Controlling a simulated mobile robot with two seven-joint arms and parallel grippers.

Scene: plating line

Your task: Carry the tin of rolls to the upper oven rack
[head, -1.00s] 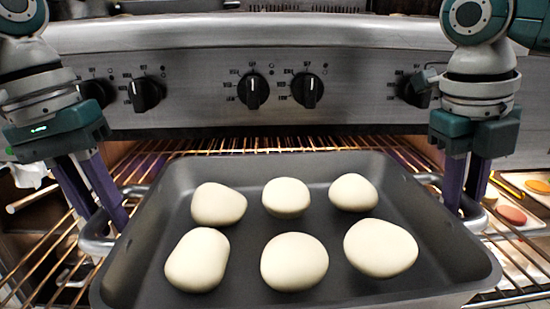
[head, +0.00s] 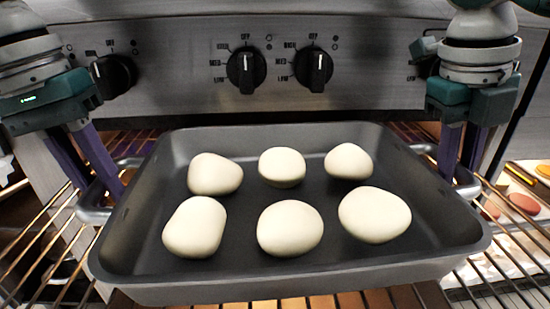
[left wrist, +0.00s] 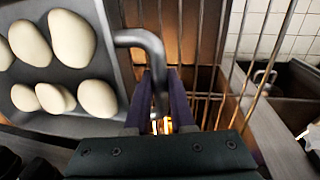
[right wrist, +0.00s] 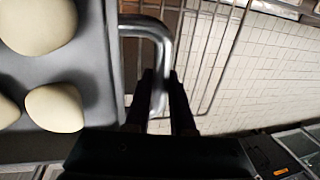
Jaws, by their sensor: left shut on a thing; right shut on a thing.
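The grey tin (head: 290,287) holds several pale, rounded rolls (head: 290,228) and sits level at the oven mouth, over the wire rack (head: 490,262). Whether its base touches the rack is hard to tell. My left gripper (head: 100,190) is shut on the tin's left handle, a metal loop (left wrist: 150,45) that shows between the fingers in the left wrist view. My right gripper (head: 458,180) is shut on the right handle, also seen in the right wrist view (right wrist: 155,38). The rack's back part is hidden behind the tin.
The oven front with black knobs (head: 246,70) stands close behind and above the tin. At the right, below the rack, a pale tray with coloured round pieces (head: 523,203) shows. White tiles (right wrist: 265,70) show in the right wrist view.

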